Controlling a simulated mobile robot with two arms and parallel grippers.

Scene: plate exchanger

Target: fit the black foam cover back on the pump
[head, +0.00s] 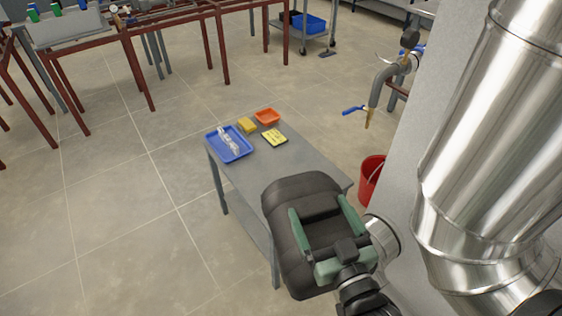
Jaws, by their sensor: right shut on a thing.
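The black foam cover (285,260) is a thick, dark, rounded block in the lower middle of the head view. My right gripper (318,208), with green fingers, comes in from the lower right and is shut on the cover. The cover hides part of the grey table behind it. A shiny metal cylinder end (384,238) shows just right of the cover; I cannot tell whether it belongs to the pump. No pump can be clearly made out. My left gripper is not in view.
A grey table (240,170) carries a blue tray (236,153), a yellow sponge (246,125), an orange tray (267,116) and a yellow-black item (274,138). Large silver ducting (490,110) and a wall crowd the right. A red bucket (370,180) stands beside the wall. The floor at left is clear.

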